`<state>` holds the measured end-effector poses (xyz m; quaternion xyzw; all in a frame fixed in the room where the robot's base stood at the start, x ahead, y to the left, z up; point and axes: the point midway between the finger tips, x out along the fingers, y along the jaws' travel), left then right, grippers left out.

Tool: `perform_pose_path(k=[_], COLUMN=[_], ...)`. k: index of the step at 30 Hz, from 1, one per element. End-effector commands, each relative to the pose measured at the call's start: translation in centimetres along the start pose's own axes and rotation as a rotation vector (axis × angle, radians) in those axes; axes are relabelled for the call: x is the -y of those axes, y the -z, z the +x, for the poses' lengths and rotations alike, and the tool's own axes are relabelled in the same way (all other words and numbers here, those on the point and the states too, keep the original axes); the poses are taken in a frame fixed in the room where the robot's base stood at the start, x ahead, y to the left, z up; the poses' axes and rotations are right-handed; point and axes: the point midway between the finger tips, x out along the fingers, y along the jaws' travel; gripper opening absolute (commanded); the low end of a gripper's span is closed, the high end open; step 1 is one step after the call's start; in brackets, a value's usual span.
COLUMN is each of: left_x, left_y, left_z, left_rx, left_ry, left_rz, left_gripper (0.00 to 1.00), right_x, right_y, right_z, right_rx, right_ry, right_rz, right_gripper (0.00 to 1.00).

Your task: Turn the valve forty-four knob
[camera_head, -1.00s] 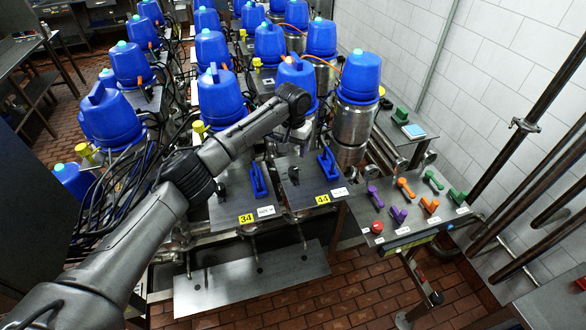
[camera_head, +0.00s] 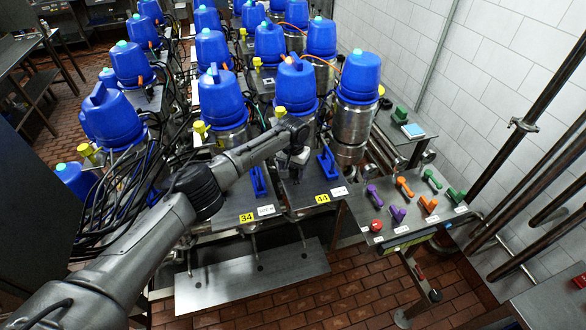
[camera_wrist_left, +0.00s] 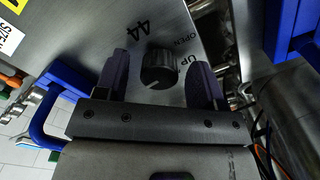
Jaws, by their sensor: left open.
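The black valve forty-four knob (camera_wrist_left: 159,69) sits on a steel panel marked "44", with "OPEN" and "UP" printed beside it. In the wrist view my left gripper (camera_wrist_left: 160,76) is open, with one finger on each side of the knob and visible gaps to it. In the head view the left gripper (camera_head: 292,168) is over the panel (camera_head: 309,187) behind the yellow 44 label (camera_head: 322,198). There I cannot make out the knob clearly near the fingers. My right gripper is not in view.
A blue handle (camera_head: 327,162) stands right of the gripper, and another (camera_head: 258,181) stands on the neighbouring panel 34. Blue-capped units rise close behind. A bench with coloured handles (camera_head: 408,210) is at the right.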

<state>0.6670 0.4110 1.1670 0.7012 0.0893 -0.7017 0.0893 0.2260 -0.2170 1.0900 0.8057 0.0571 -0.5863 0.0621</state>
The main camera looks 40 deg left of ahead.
Motion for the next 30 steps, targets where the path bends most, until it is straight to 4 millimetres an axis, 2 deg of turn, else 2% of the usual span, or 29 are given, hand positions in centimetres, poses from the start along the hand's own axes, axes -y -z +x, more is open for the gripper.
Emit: perform_pose_path(k=[2, 17, 24, 30], left_x=[-0.01, 0.00, -0.01, -0.07], left_y=[0.00, 0.01, 0.00, 0.00], left_z=[0.00, -0.04, -0.07, -0.13], left_rx=[0.000, 0.000, 0.000, 0.000], left_ry=[0.000, 0.000, 0.000, -0.002], left_rz=[0.000, 0.000, 0.021, 0.122], left_gripper=[0.63, 0.15, 0.14, 0.14], right_x=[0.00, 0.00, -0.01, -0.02], right_y=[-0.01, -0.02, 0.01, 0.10], right_z=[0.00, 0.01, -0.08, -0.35], right_rx=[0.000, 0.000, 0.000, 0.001], right_ry=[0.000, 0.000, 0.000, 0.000], right_rz=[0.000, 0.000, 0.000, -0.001], right_gripper=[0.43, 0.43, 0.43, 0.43])
